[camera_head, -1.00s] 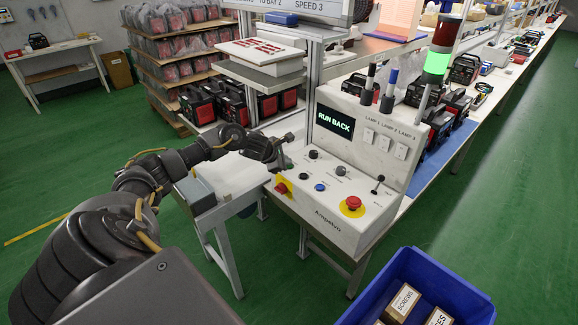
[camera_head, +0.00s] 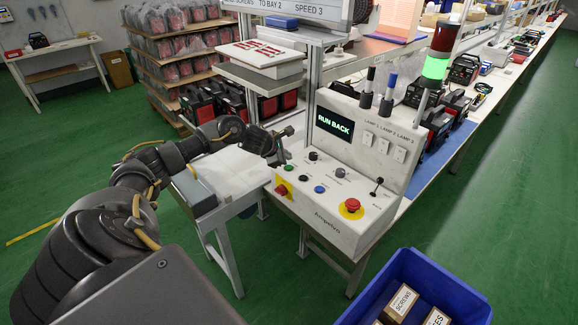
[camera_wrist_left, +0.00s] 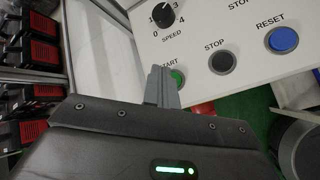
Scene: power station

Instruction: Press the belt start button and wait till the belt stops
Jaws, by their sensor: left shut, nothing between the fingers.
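The control box (camera_head: 325,225) shows a lit screen (camera_head: 334,124) reading "RUN BACK". The green start button (camera_head: 289,168) is on its sloped panel at the left, and it also shows in the left wrist view (camera_wrist_left: 178,77), partly hidden by my fingers. The black stop button (camera_wrist_left: 222,62) and blue reset button (camera_wrist_left: 284,40) lie to its right. My left gripper (camera_head: 282,162) is shut and empty, its tips just beside the start button; I cannot tell if they touch it. The belt (camera_head: 232,172) lies behind my left arm. My right gripper is not in view.
A red emergency button (camera_head: 352,204) sits on yellow at the panel's right, and a red switch (camera_head: 281,190) at its left. A signal tower (camera_head: 435,68) glows green. A blue crate (camera_head: 462,290) with boxes stands at front right. Racks of packed tools stand behind.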

